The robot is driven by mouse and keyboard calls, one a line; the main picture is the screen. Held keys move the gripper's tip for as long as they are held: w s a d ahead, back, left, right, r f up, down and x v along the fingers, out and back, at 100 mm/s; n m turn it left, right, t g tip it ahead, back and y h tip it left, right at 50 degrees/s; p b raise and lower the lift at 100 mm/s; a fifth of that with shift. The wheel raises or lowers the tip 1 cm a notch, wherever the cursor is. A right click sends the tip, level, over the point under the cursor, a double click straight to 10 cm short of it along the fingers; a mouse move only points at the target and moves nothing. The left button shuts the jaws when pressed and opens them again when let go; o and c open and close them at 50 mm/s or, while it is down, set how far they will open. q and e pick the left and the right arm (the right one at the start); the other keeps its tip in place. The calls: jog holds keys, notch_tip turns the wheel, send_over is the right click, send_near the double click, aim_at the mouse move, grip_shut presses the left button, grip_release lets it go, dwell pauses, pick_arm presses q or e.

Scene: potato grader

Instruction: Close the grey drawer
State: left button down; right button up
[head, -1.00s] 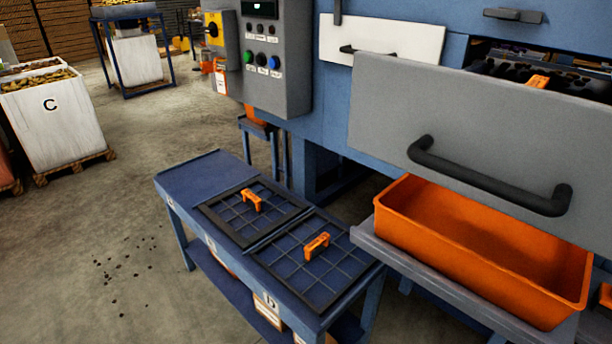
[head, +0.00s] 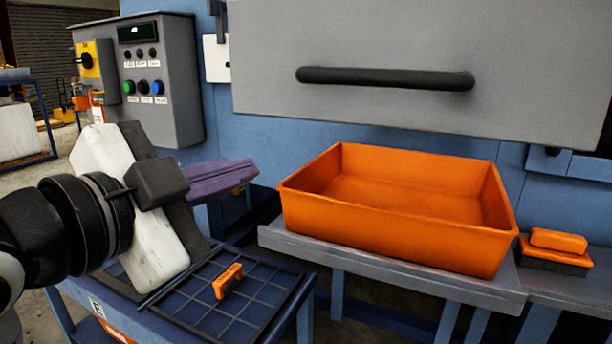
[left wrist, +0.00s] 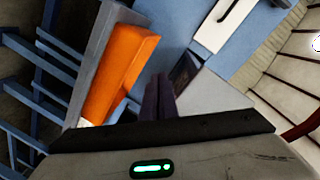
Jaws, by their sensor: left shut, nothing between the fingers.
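The grey drawer (head: 420,110) shows in the head view as a wide grey front panel with a black bar handle (head: 385,77), above the orange bin. The panel stands out in front of the blue machine. My left gripper (head: 250,168) comes in from the left in the head view, its purple-grey fingers shut and empty. The fingers point right, below and left of the drawer front, and are apart from it. In the left wrist view the shut fingers (left wrist: 158,97) point away past the orange bin. My right gripper is in neither view.
An orange bin (head: 300,208) stands on a grey shelf (head: 400,268) under the drawer. A blue bench with a black grid screen (head: 195,310) and orange handle (head: 227,281) lies below my left arm. A control box (head: 185,90) hangs at left. An orange-topped block (head: 556,241) sits at right.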

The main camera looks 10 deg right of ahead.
pick_arm(q)
jog(key=s+r+m+b, duration=0.3)
jog(key=s+r+m, duration=0.1)
jog(key=s, duration=0.3)
jog(key=m+t+p, duration=0.2)
jog(key=m+p, duration=0.2)
jog(key=p, duration=1.1)
send_near(319, 119)
jog(key=w, duration=0.2)
jog(key=shift+h, duration=0.3)
jog(key=x, duration=0.4)
jog(key=shift+s+d+f, duration=0.2)
jog(key=shift+s+d, duration=0.05)
jog(key=shift+d, duration=0.1)
jog(key=shift+w+d, duration=0.2)
jog(key=shift+w, duration=0.1)
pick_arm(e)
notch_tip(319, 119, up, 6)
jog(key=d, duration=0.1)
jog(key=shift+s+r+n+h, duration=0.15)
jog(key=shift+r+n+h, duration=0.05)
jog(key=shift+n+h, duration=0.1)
pick_arm(q)
jog(key=shift+w+r, duration=0.1)
